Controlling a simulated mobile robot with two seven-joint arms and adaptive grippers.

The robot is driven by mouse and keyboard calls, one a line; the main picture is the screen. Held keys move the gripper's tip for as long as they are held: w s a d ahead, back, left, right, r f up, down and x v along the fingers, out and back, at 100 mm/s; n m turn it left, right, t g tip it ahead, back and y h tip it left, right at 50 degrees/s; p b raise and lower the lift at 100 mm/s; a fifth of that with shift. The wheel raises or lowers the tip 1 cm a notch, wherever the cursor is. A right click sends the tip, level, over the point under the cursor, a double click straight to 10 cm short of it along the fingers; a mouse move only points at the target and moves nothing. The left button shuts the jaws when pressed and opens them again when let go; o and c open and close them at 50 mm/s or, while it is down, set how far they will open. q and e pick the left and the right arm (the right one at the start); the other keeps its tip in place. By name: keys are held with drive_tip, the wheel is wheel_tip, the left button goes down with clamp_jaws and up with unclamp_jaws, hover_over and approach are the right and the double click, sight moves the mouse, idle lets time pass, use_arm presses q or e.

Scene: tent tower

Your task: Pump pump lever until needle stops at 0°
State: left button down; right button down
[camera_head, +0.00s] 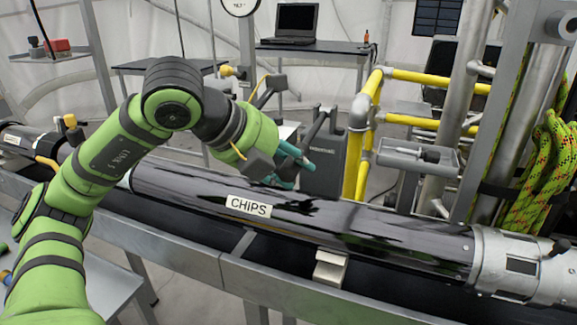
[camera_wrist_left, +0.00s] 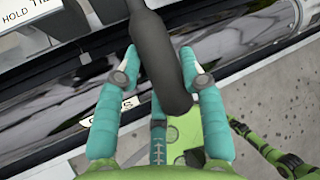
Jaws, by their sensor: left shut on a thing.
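The pump (camera_head: 324,165) is a dark grey box behind the long black tube in the head view. Its dark lever shows as a thick rod (camera_wrist_left: 160,62) in the left wrist view. My left gripper (camera_head: 297,158) has teal fingers and is at the pump's left side. In the left wrist view the fingers lie on either side of the lever, shut on it. The lever's far end runs out of the wrist view. A round white dial (camera_head: 241,6) is cut off by the top edge of the head view, and its needle cannot be read. My right gripper is not in view.
The long glossy tube (camera_head: 350,222) marked CHIPS lies on a metal bench in front of the pump. Yellow railings (camera_head: 361,120) stand right of the pump. A small grey tray (camera_head: 418,158) is further right. A laptop (camera_head: 291,24) sits on a table behind.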

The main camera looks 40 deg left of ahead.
use_arm(q)
drive_tip(key=shift+r, duration=0.15)
drive_tip(key=c, duration=1)
unclamp_jaws()
drive_tip(key=shift+o, duration=1.4)
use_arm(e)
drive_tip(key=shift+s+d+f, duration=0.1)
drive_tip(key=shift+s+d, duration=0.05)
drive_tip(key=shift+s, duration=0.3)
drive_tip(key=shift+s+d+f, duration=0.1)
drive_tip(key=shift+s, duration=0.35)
use_arm(q)
drive_tip(key=shift+d, duration=0.1)
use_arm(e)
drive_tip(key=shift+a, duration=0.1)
use_arm(q)
drive_tip(key=shift+s, duration=0.1)
drive_tip(key=v, duration=1.2)
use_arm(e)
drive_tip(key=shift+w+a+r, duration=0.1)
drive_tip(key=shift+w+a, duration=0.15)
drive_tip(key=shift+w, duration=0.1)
use_arm(q)
drive_tip(key=shift+d, duration=0.1)
